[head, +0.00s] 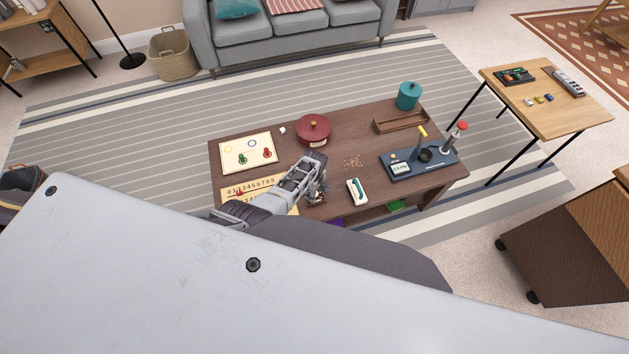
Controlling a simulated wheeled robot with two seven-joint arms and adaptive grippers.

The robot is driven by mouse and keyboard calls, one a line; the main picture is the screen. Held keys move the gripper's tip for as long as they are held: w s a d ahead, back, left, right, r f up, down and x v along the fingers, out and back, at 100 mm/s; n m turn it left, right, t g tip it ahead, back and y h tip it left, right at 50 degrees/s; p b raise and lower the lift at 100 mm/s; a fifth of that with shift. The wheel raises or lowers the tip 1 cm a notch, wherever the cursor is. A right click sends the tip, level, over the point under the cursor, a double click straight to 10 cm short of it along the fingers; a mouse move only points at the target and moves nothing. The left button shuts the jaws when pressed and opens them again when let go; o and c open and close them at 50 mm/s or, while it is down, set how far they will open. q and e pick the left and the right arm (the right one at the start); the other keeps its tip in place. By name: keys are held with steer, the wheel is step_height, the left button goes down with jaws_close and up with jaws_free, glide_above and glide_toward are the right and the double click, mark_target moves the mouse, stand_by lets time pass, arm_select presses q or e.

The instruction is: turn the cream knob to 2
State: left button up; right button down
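I cannot clearly make out a cream knob or its scale marks. My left gripper (316,178) reaches over the front middle of the dark wooden table (285,120). Its fingers are small and overlap a dark, brownish shape, so I cannot tell whether they are open or hold anything. The gripper and arm hide part of a cream number board (232,191) with printed digits. A cream and teal device (357,192) lies to the right of the gripper, apart from it. A dark blue panel (437,171) at the right carries a display, levers and a black round part. My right gripper is out of view.
Small crumbs (353,160) lie mid-table. A side table (563,118) stands right. My own pale body part fills the foreground.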

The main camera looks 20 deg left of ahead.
arm_select(q)
step_height(320, 180, up, 12)
steer(key=shift+f, duration=0.2)
stand_by(1.2)
stand_by(0.4)
steer(key=shift+s, duration=0.1)
